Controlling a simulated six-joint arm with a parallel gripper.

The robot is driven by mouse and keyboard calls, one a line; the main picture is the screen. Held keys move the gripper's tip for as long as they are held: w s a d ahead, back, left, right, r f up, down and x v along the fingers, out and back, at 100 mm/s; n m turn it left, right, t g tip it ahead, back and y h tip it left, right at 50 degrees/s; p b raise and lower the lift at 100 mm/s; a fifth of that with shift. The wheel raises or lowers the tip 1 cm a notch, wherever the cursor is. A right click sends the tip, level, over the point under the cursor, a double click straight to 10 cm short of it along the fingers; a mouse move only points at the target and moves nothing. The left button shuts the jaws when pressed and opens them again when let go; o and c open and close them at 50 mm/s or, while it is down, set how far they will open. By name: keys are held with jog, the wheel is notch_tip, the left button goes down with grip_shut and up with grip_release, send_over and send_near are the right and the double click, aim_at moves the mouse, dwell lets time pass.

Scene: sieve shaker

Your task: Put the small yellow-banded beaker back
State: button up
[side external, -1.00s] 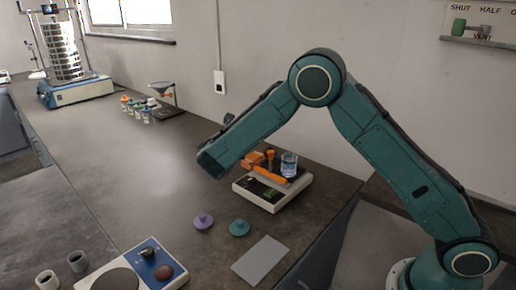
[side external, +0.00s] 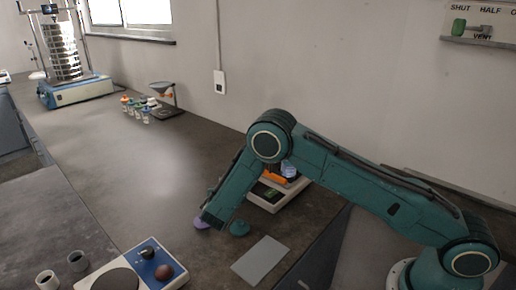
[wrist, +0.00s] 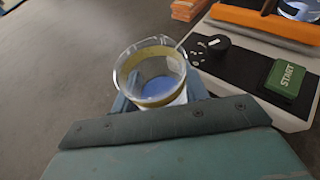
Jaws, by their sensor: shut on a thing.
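The small yellow-banded beaker (wrist: 152,72) is clear glass with a yellow band around it and a bluish base. It shows in the wrist view, in front of my wrist housing. My gripper (wrist: 158,102) is shut on it, with blue-grey jaw parts at either side of its lower body. The beaker looks close to upright; I cannot tell whether it touches the bench.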

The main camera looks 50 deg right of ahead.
jog(key=shift+f, duration=0.15)
jog(key=shift+f, duration=1.85)
jog(key=shift+f, duration=0.1)
jog(key=o, duration=0.7)
jog(key=shift+f, duration=0.1)
jog(key=shift+o, duration=0.2)
jog(key=shift+r, duration=0.25)
jog(key=v, duration=1.2)
jog(key=shift+f, duration=0.15)
